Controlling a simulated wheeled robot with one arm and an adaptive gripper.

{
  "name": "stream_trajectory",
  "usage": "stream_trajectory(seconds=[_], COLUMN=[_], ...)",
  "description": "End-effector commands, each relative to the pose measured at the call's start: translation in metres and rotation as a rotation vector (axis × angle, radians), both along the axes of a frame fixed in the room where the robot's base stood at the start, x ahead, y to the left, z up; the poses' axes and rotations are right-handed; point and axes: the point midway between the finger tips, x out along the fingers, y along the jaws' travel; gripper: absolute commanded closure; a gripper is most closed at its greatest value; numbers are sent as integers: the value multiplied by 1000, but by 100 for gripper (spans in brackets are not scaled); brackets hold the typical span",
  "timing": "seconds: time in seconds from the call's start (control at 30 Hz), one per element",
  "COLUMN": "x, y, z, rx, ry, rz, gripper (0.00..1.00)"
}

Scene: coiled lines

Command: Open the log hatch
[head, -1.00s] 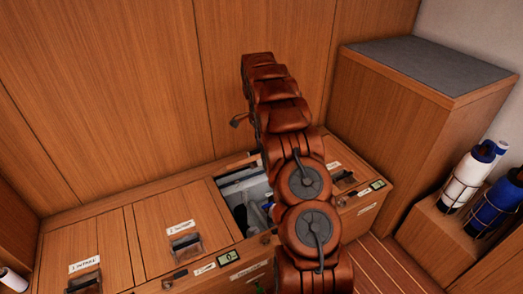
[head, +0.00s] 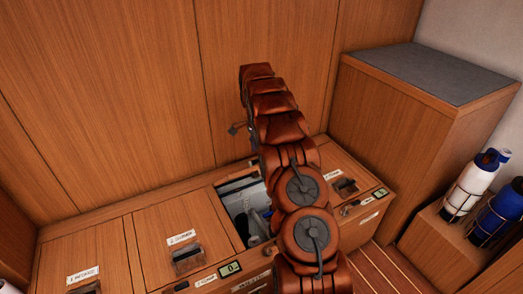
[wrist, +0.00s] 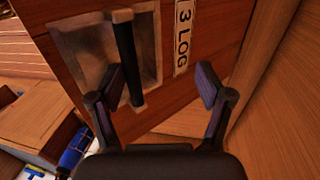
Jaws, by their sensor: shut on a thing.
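In the wrist view the log hatch (wrist: 200,25), a wooden panel with a "3 LOG" label (wrist: 183,38), stands tilted across the top of the picture. Its dark bar handle (wrist: 124,45) crosses a metal recess. My gripper (wrist: 160,78) is at the handle and shut on it, its left finger against the bar; the right finger looks apart from the bar. In the head view the bay opening (head: 243,205) is uncovered, with pale and grey things inside. My arm hides the hatch panel and most of my gripper there.
The closed hatch 2 (head: 160,215) is left of the opening and hatch 1 (head: 82,255) further left. Another closed lid (head: 325,160) is at the right. A tall grey-topped cabinet (head: 430,72) and bottles in wire racks (head: 470,185) stand on the right. A wooden wall is behind.

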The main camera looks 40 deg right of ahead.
Motion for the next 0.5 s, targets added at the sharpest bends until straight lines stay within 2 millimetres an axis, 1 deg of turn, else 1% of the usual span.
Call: stream_trajectory(seconds=[0.03,0.13,0.5], x=[-1,-4,-8], y=[2,1,-1], z=[4,9,11], rx=[0,1,0], ry=[-6,-8,-7], rz=[2,1,-3], gripper=[58,59,59])
